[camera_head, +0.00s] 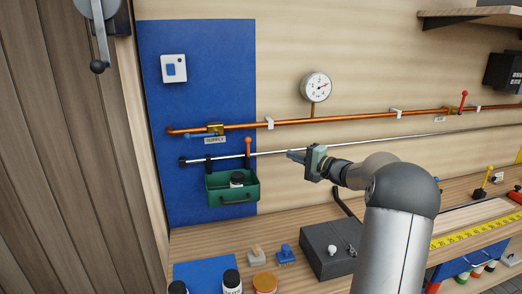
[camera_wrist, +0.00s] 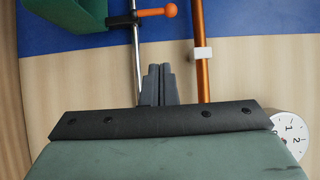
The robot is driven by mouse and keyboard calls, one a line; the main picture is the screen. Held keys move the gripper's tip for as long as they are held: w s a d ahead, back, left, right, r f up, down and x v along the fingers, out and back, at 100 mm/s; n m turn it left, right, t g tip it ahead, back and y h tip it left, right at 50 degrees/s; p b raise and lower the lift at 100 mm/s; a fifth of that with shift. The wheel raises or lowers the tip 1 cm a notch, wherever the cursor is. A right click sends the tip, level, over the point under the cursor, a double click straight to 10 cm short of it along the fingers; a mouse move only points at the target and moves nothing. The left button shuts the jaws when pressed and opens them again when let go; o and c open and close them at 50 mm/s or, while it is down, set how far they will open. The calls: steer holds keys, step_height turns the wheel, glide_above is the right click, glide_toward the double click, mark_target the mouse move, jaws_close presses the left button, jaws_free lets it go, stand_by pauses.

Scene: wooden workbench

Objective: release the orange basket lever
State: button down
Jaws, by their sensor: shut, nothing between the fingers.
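The orange basket lever (camera_head: 248,141) stands upright on the steel rod, a short stem with an orange ball on top, above the right end of the green basket (camera_head: 232,192). In the wrist view the lever's orange ball (camera_wrist: 170,10) is at the top and part of the green basket (camera_wrist: 62,14) is at top left. The basket hangs from the rod and holds a dark jar (camera_head: 237,180). My gripper (camera_head: 290,154) is shut and empty, right of the lever and apart from it. In the wrist view its fingertips (camera_wrist: 160,69) are together, pointing toward the lever.
A copper pipe (camera_head: 345,118) runs above the steel rod (camera_head: 330,142), with a gauge (camera_head: 316,86) and a white clip (camera_wrist: 202,53). A grey box (camera_head: 328,248), brushes and jars stand on the bench below. The wall between gripper and lever is clear.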

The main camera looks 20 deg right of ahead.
steer(key=p, duration=0.4)
glide_toward(248, 147)
steer(key=w+d, duration=0.3)
steer(key=w, duration=0.2)
steer(key=a, duration=0.1)
steer(key=w+a, duration=0.1)
steer(key=a+p, duration=0.1)
steer(key=a, duration=0.1)
steer(key=shift+w+r, duration=0.1)
steer(key=shift+w, duration=0.25)
steer(key=shift+d, duration=0.2)
